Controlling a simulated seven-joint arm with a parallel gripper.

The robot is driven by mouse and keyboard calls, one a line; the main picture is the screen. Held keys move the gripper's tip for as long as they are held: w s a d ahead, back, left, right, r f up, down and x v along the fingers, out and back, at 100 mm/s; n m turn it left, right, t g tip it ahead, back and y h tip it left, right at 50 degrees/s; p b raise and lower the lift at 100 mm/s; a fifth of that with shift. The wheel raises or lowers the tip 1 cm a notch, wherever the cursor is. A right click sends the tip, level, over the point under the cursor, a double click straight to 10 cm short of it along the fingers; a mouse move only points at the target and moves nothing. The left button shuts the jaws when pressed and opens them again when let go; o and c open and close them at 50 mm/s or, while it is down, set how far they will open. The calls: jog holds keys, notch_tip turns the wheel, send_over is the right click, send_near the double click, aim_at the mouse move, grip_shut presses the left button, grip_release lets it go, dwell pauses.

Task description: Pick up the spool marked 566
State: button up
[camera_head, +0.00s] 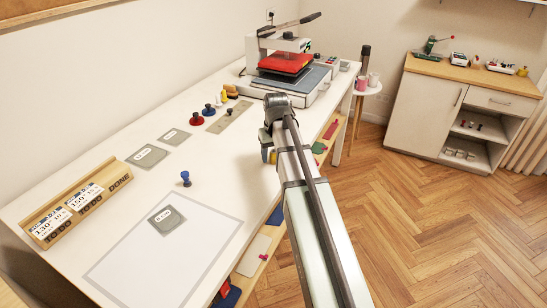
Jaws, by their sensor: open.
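Several small spool-like pieces stand on the white table. A blue one (186,179) stands alone at the middle left. A red one (196,119), a dark blue one (209,110) and a yellow one (224,96) stand in a row further back, beside a grey-brown strip. No number is legible on any of them, so I cannot tell which is marked 566. My gripper (267,150) is open and points down near the table's right edge, right of the row and apart from it. Its fingertips are small and partly hidden. A yellow and blue patch shows beside them.
A heat press (287,67) with a red pad stands at the table's back. A wooden card rack (77,203) is at the left. Grey patches and a large outlined sheet (130,262) lie on the table. Shelves show below its right edge. The table middle is mostly clear.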

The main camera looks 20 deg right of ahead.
jog(key=shift+f, duration=0.45)
grip_shut()
